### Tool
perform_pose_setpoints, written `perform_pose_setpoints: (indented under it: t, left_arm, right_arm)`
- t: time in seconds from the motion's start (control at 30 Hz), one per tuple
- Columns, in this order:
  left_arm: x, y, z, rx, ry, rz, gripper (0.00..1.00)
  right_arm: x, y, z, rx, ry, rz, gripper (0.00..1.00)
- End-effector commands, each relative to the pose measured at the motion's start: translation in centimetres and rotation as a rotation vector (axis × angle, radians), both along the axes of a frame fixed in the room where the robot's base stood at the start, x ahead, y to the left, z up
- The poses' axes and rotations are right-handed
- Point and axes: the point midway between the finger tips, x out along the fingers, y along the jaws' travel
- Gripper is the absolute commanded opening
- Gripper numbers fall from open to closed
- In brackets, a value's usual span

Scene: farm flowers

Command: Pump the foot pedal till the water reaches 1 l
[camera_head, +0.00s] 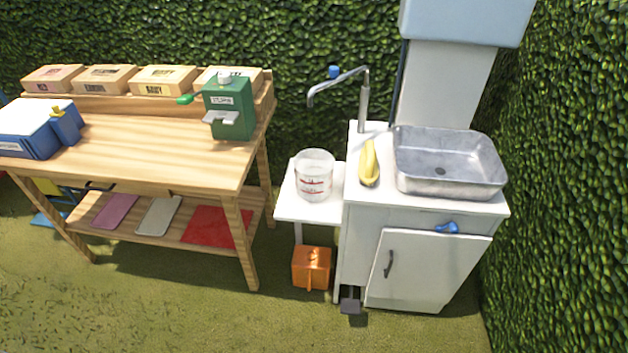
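A clear measuring bucket (314,178) with red markings stands upright on a small white side shelf (290,208). I cannot make out any water level in it. A grey metal tap (365,98) arches left, with its spout end above the bucket's area. A dark foot pedal (350,305) sits low at the base of the white sink cabinet (428,268), near the ground. Neither of my grippers shows in the head view.
A metal basin (450,160) and a yellow banana-like object (369,163) are on the cabinet top. An orange box (311,268) stands on the grass left of the pedal. A wooden workbench (150,145) stands at left, hedges behind and right. Open grass lies in front.

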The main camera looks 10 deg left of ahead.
Motion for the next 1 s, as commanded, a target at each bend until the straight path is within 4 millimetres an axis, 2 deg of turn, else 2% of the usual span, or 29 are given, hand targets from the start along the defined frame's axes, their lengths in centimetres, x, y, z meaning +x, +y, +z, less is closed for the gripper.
perform_pose_setpoints:
  t: [0.77,1.0]
  left_arm:
    - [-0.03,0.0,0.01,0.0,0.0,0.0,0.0]
    - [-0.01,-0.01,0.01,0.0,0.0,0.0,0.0]
  right_arm:
    - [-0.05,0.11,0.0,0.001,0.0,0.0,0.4]
    - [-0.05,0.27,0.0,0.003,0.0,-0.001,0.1]
